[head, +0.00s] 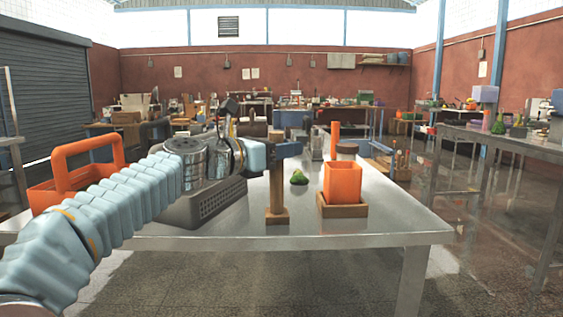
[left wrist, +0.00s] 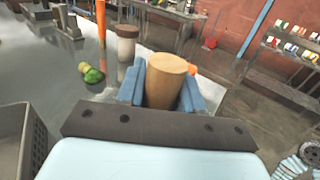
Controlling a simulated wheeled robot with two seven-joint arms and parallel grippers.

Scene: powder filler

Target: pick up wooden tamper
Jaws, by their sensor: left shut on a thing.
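The wooden tamper (head: 277,190) stands upright near the front edge of the metal table, a tan shaft with a wider brown foot. In the left wrist view its round top (left wrist: 166,68) shows between the two blue fingers. My left gripper (head: 279,152) is shut on the upper part of the shaft. Whether the foot touches the table or is slightly above it, I cannot tell. My right gripper is not in view.
An orange square container (head: 342,182) on a wooden base stands right of the tamper. A green lump (head: 299,177) lies between them, farther back. A grey crate (head: 205,207) and an orange basket (head: 75,180) are left. The metal table's (head: 400,217) right front is clear.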

